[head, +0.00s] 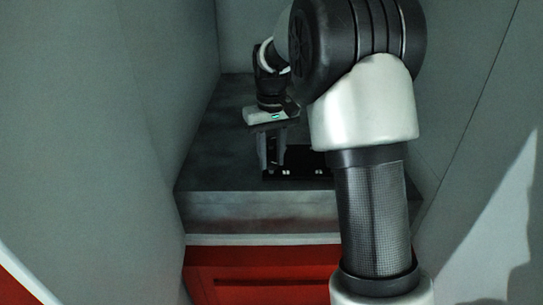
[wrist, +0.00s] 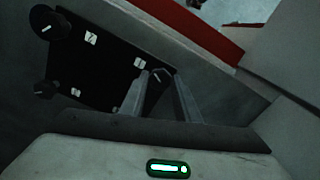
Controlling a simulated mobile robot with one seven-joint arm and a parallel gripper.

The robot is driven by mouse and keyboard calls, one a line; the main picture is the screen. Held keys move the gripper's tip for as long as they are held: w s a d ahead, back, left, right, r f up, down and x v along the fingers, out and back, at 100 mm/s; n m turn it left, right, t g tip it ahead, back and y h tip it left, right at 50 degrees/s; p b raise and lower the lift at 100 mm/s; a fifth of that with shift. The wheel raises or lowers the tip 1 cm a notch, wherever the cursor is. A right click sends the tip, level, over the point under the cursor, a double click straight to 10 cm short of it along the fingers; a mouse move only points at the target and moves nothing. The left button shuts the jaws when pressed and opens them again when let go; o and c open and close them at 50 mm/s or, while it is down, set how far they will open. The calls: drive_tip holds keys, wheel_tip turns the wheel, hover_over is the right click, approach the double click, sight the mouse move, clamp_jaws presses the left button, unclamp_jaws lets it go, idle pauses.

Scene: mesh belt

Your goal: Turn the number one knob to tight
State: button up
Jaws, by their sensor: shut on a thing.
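A flat black panel (head: 300,174) lies on the grey block, and it fills the upper left of the wrist view (wrist: 112,62). One knob (wrist: 158,76) shows between my fingertips, partly hidden by them. Two other dark knobs, one at the top left (wrist: 45,22) and one below it (wrist: 45,89), stand free with pale pointer marks. I cannot tell from the small labels which knob is number one. My gripper (wrist: 160,74) points down at the panel and is shut on the knob between its fingers. In the head view my gripper (head: 271,160) is at the panel's left part.
The panel lies on a dark grey block (head: 225,150) between grey side walls (head: 160,80). A red front (head: 260,270) is below the block's pale edge. Small white labels (wrist: 140,62) sit on the panel. The block's top left of my gripper is clear.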

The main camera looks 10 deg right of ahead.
sight(271, 162)
idle(0.3)
drive_tip(key=o, duration=1)
drive_tip(key=shift+o, duration=0.2)
wheel_tip(271, 162, up, 18)
drive_tip(key=shift+f, duration=0.25)
